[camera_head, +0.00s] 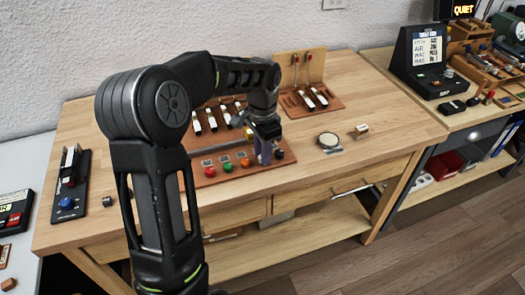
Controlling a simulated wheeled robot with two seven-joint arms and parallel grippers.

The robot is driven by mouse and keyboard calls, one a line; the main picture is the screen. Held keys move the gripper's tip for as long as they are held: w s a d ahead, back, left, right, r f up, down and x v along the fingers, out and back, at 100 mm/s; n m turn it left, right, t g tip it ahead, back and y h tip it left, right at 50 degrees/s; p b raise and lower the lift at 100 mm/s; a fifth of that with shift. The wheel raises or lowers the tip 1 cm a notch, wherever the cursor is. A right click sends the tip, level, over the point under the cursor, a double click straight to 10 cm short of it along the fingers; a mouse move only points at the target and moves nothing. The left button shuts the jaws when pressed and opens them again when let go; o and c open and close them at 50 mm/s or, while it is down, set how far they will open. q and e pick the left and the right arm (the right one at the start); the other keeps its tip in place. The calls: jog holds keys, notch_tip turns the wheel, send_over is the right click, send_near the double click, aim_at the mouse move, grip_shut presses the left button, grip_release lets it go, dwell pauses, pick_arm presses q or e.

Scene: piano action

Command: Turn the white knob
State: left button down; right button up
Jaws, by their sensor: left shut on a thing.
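A wooden panel (200,183) on the workbench carries a row of coloured knobs along its front. A red knob (210,171), a green knob (228,166) and an orange knob (245,162) show, with a dark red one (279,154) at the right end. My left gripper (264,158) points down onto the row between the orange and dark red knobs. It is shut on the knob there, which its fingers hide; the white knob shows nowhere else in the row. My right gripper is out of view.
Behind the row stand several black-and-white key pieces (212,122). A wooden stand (303,70) with more of them is at the back. A round dial (328,140) and a small metal block (361,130) lie to the right. The bench's right front is clear.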

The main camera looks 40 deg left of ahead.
pick_arm(q)
jog(key=shift+r+m, duration=0.1)
jog(key=shift+m, duration=0.4)
jog(key=c, duration=1.5)
grip_release()
notch_tip(320, 180, up, 8)
jog(key=shift+f, duration=0.1)
jog(key=shift+f, duration=0.1)
